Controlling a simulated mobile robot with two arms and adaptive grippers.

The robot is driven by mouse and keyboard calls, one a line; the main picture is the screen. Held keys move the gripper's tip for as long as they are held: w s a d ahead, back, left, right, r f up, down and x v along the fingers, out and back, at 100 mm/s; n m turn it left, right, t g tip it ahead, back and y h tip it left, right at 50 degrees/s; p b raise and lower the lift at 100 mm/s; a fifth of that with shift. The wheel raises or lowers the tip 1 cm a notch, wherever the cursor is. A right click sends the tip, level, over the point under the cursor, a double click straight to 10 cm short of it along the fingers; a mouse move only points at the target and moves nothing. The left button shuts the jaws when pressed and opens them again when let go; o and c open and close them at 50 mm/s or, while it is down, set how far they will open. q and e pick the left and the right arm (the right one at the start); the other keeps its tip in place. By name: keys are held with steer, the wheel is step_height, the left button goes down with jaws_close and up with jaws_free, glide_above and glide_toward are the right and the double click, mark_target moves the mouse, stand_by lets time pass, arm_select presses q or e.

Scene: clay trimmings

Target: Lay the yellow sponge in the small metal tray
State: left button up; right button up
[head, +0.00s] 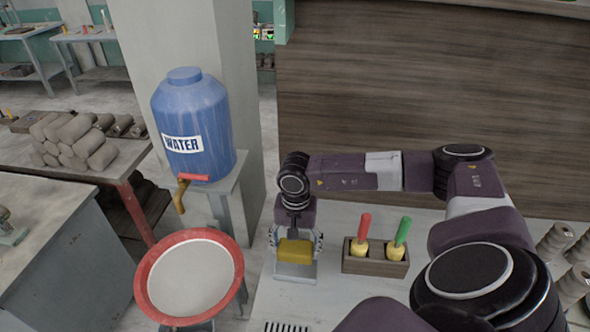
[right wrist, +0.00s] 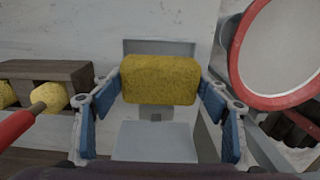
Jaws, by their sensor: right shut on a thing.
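The yellow sponge (head: 295,251) is a block held between the fingers of my right gripper (head: 296,247). In the right wrist view the sponge (right wrist: 160,80) sits level across the blue-padded fingers of the gripper (right wrist: 159,88). The small metal tray (head: 295,272) lies on the pale worktop under the sponge, partly hidden by it. The tray also shows in the right wrist view (right wrist: 155,142), on both sides of the sponge. I cannot tell whether the sponge touches the tray. My left gripper is not in view.
A wooden holder (head: 375,267) with red-handled and green-handled tools stands right of the tray. A red-rimmed basin (head: 163,317) is to the left, below a blue water container (head: 190,115). A dark slotted grate (head: 286,327) lies at the worktop's near edge.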

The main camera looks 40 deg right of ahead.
steer(key=shift+s+d+f+b, duration=0.2)
steer(key=shift+f+b, duration=0.1)
steer(key=shift+f, duration=0.35)
step_height(320, 180, down, 4)
steer(key=shift+w+a+r+b, duration=0.1)
steer(key=shift+r+b, duration=0.1)
steer(key=shift+b, duration=1.05)
steer(key=shift+f+b, duration=0.7)
steer(key=shift+b, duration=0.05)
steer(key=shift+c, duration=0.2)
steer(key=o, duration=1.1)
steer(key=shift+f, duration=0.15)
steer(key=shift+w, duration=0.1)
steer(key=shift+r, duration=0.2)
